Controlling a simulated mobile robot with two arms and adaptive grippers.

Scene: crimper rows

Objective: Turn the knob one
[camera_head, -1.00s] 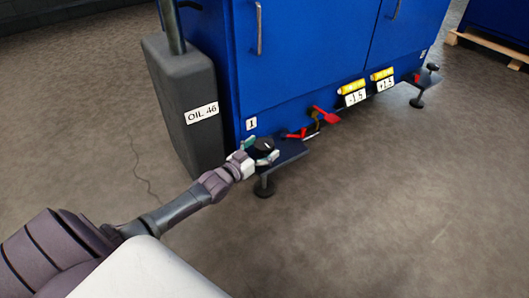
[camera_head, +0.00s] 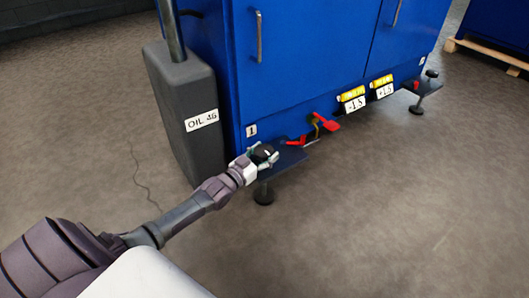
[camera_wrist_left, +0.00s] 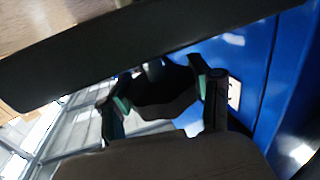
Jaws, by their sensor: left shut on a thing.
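Knob one is a black round knob (camera_head: 264,153) on the small dark shelf at the left corner of the blue cabinet, below the label "1" (camera_head: 251,130). My left gripper (camera_head: 262,157) is shut on the knob. In the left wrist view the dark knob (camera_wrist_left: 162,90) sits between the two fingers of the gripper (camera_wrist_left: 160,100), which have green pads. The fingers hide part of the knob's sides. My right gripper is not in view.
The blue cabinet (camera_head: 300,60) stands behind the shelf (camera_head: 284,162). A grey tank labelled "OIL 46" (camera_head: 185,85) stands close to the left. A red lever (camera_head: 328,122) and two yellow-tagged displays lie to the right. Floor in front is clear.

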